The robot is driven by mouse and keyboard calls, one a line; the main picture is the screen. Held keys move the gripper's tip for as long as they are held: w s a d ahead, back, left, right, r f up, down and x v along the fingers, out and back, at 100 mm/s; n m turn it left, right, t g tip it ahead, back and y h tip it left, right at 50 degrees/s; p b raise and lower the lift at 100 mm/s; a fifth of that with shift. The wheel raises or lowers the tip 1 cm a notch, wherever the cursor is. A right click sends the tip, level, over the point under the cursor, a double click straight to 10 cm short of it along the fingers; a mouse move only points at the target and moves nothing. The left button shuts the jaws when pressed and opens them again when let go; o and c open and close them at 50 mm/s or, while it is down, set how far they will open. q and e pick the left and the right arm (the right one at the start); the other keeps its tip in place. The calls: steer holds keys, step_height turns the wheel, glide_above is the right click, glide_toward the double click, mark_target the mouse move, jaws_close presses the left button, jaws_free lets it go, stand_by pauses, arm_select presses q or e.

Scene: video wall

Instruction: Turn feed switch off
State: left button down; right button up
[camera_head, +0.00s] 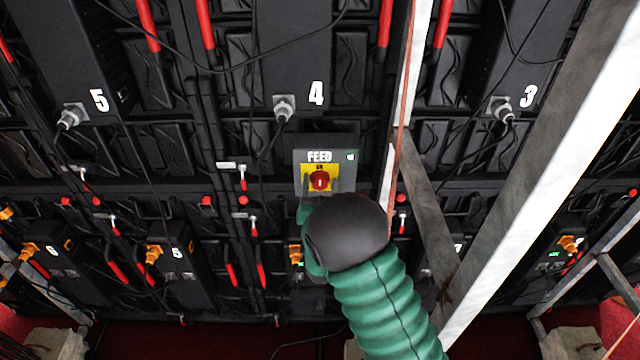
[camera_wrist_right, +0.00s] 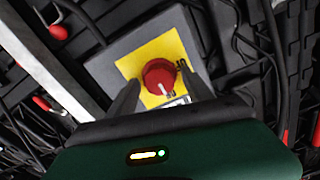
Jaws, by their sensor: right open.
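My right gripper (camera_head: 320,188) is open just in front of the box. In the wrist view its dark fingers (camera_wrist_right: 163,88) stand on either side of the knob; contact cannot be told. My green and black right arm hides what lies below the box. My left gripper is not in view.
A pale metal beam (camera_head: 545,165) slants across the right side, with a thinner upright (camera_head: 404,90) close right of the box. Black numbered panels, hanging cables and red handles (camera_head: 205,25) fill the wall. Concrete blocks (camera_head: 572,342) stand on the red floor.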

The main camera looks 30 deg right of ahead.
jaws_close()
stand_by(0.3)
steer(key=shift+n, duration=0.3)
steer(key=n+b, duration=0.1)
steer(key=n, duration=0.2)
steer(key=shift+a, duration=0.1)
steer(key=n, duration=0.4)
steer(key=shift+n, duration=0.4)
steer(key=n, duration=0.2)
steer(key=n+p, duration=0.1)
steer(key=n, duration=0.2)
steer(key=shift+w+a+f+n, duration=0.1)
steer(key=shift+a+n, duration=0.05)
steer(key=shift+n, duration=0.15)
steer(key=shift+f+n+p, duration=0.15)
steer(key=shift+n+p, duration=0.35)
steer(key=shift+n, duration=1.5)
